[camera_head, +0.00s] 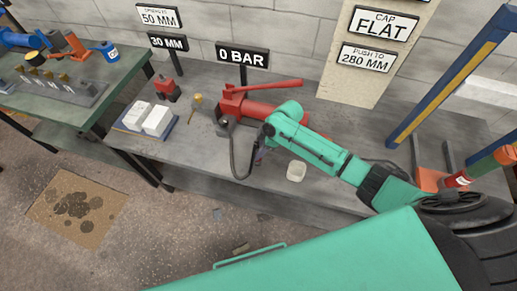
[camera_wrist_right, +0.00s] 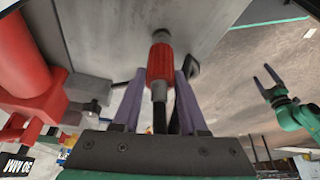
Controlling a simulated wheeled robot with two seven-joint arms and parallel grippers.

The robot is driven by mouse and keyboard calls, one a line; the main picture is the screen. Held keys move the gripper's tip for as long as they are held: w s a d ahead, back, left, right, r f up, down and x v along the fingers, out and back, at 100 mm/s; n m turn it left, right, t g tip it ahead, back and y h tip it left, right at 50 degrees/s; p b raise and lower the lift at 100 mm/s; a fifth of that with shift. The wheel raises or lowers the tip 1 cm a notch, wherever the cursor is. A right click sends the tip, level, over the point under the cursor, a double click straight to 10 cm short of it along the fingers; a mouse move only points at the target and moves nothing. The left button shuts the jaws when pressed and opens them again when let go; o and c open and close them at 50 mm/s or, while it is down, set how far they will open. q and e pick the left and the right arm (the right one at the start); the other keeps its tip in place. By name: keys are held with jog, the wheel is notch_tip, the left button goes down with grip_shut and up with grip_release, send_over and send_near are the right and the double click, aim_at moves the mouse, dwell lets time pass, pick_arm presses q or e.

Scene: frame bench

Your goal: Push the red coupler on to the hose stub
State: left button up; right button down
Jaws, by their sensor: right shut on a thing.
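The red coupler (camera_wrist_right: 160,64), a ribbed sleeve with silver metal at both ends, sits between the two purple fingers of my right gripper (camera_wrist_right: 158,100) in the right wrist view. The gripper is shut on it, and a black hose runs below it. In the head view my right gripper (camera_head: 262,152) is beside the red hand pump (camera_head: 268,110), near the black hose (camera_head: 235,158), and my arm hides the coupler. My left gripper (camera_wrist_right: 265,78) shows at the right of the right wrist view, empty, its fingers apart. I cannot make out the hose stub for certain.
White blocks lie on a blue tray (camera_head: 125,127) to the left.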

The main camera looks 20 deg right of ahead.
jog(key=shift+f+b, duration=0.5)
jog(key=shift+f, duration=0.3)
jog(key=shift+c, duration=1.8)
grip_release()
jog(key=shift+r, duration=0.1)
jog(key=v, duration=1.4)
jog(key=shift+r+b, duration=0.2)
jog(key=shift+b, duration=0.2)
jog(key=shift+s, duration=0.1)
